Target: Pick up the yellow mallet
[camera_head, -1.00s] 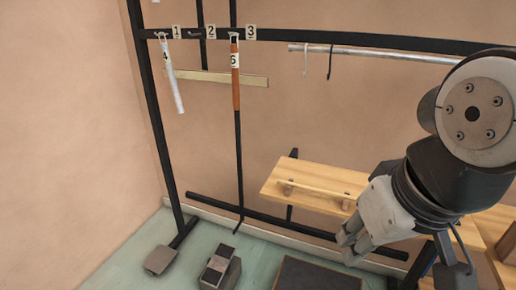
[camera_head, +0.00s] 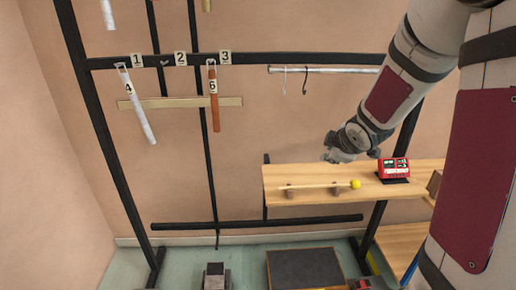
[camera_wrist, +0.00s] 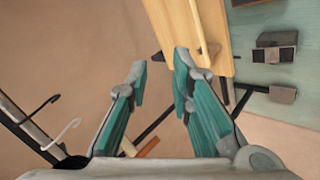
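The yellow mallet has a thin pale stick and a yellow ball head (camera_head: 355,184). It lies across two small wooden rests on the wooden shelf (camera_head: 400,196), its head at the right end. My gripper (camera_head: 333,158) appears above and behind the mallet in the head view, apart from it. In the wrist view my gripper's teal fingers (camera_wrist: 160,66) are spread with nothing between them. The shelf (camera_wrist: 176,35) shows there beyond the fingertips, with a pale stick along its edge that may be the mallet's. The yellow head does not show there.
A red device (camera_head: 393,168) stands on the shelf right of the mallet. A black rack bar (camera_head: 120,61) holds a white tube (camera_head: 138,110) and an orange tube (camera_head: 214,108). A metal rail (camera_head: 330,70) with hooks (camera_head: 304,82) is above. A dark mat (camera_head: 305,268) lies below.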

